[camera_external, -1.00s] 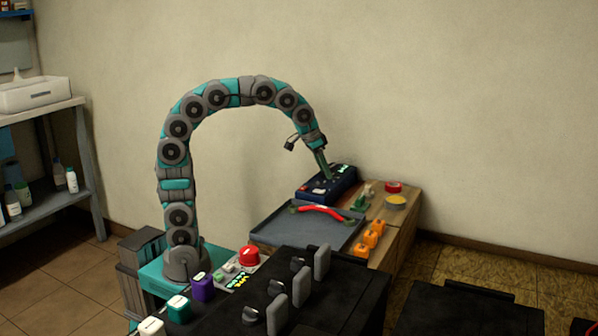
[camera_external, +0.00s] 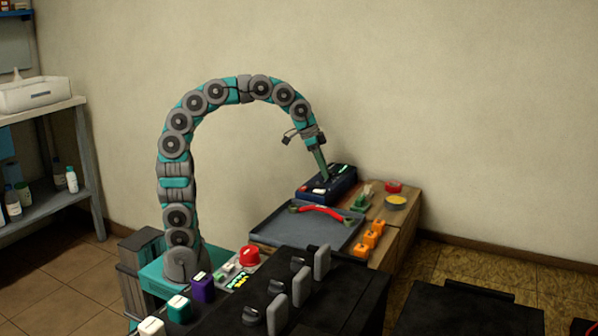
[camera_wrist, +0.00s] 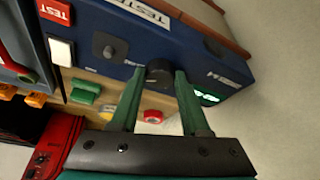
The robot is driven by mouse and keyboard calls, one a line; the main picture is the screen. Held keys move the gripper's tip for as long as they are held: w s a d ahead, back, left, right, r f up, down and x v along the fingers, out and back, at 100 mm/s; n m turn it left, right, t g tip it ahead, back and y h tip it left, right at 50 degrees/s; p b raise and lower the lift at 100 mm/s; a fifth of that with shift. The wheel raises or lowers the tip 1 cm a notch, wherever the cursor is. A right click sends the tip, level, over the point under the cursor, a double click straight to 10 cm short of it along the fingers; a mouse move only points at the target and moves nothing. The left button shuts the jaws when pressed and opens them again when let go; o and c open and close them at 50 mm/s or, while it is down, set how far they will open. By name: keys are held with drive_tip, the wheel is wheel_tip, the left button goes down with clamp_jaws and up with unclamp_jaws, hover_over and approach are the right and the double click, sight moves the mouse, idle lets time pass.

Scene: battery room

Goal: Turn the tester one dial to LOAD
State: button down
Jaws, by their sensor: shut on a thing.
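The tester (camera_external: 342,186) is a blue box on the wooden bench by the wall. In the wrist view its blue face (camera_wrist: 205,62) carries a round dark dial (camera_wrist: 159,70), a smaller grey knob (camera_wrist: 109,46), a red TEST button (camera_wrist: 55,11), a white button (camera_wrist: 61,51) and a lit green display (camera_wrist: 208,97). My gripper (camera_wrist: 157,78) is shut on the dark dial, one green finger on each side. In the external view my gripper (camera_external: 325,174) reaches down onto the tester's top. The dial's pointer and the LOAD mark cannot be read.
A grey tray (camera_external: 275,235) with a red-handled tool (camera_external: 322,211) lies before the tester. A green piece (camera_external: 359,203), red and yellow rolls (camera_external: 395,201) and orange blocks (camera_external: 368,241) sit to its right. A red device (camera_wrist: 50,150) shows in the wrist view.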

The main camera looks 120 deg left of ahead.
drive_tip(key=shift+c, duration=1.9)
unclamp_jaws()
drive_tip(key=shift+r, duration=0.1)
drive_tip(key=v, duration=0.7)
drive_tip(key=shift+s+r, duration=0.15)
drive_tip(key=shift+r, duration=0.1)
